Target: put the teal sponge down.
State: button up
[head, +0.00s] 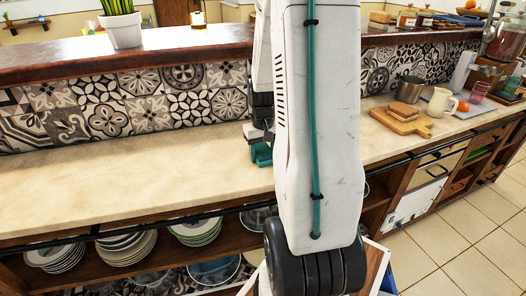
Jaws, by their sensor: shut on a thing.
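My gripper (257,143) is near the middle of the view, mostly hidden behind my own white arm. It is shut on the teal sponge (261,155), of which only a small teal part shows beside the arm.
The counter left of the gripper is bare. Stacked plates (126,247) fill the shelf below. A potted plant (121,27) stands on the raised ledge.

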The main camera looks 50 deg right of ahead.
jog(key=o, duration=0.9)
jog(key=shift+s+f, duration=0.15)
jog(key=shift+f, duration=0.05)
jog(key=shift+o, duration=0.2)
jog(key=shift+a+f, duration=0.1)
